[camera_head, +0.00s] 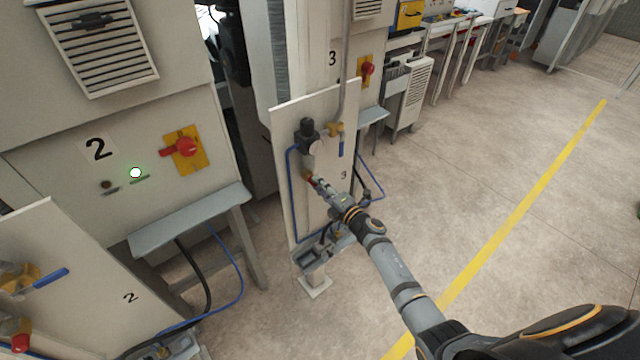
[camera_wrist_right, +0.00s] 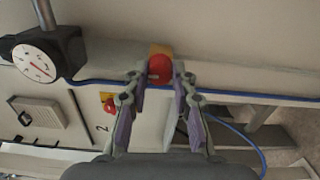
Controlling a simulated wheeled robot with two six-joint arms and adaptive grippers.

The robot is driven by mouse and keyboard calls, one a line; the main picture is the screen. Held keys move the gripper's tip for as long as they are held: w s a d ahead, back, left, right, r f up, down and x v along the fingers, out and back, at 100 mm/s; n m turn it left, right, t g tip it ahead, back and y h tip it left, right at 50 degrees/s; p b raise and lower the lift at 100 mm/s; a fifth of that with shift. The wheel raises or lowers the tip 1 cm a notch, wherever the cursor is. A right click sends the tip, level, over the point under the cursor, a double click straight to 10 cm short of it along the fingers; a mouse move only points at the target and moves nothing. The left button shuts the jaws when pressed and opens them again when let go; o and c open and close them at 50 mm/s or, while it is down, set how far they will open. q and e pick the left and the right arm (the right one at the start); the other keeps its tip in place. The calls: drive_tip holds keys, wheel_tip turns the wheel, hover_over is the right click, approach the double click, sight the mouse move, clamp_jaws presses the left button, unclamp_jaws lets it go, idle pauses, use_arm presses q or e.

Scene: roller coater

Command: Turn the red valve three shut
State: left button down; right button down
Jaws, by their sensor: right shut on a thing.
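The red valve three (camera_head: 308,175) is a small red knob on a brass fitting on the panel marked 3 (camera_head: 285,118). In the right wrist view the red knob (camera_wrist_right: 160,67) sits between the fingertips, with its yellow-brown fitting behind it. My right gripper (camera_head: 315,181) reaches the panel from the lower right and is shut on the knob; its fingers also show in the right wrist view (camera_wrist_right: 160,80). How far the knob is turned cannot be told. My left gripper is not in view.
Above the valve are a black regulator (camera_head: 307,128) with a gauge (camera_wrist_right: 35,59) and a blue-handled valve (camera_head: 341,148). A blue hose (camera_head: 291,190) runs down the panel. Panel 2 (camera_head: 70,255), with its own red knob (camera_head: 20,343), stands left. The floor at right is clear.

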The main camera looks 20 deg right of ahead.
drive_tip(key=shift+m, duration=0.6)
drive_tip(key=c, duration=1.1)
unclamp_jaws()
drive_tip(key=v, duration=1.2)
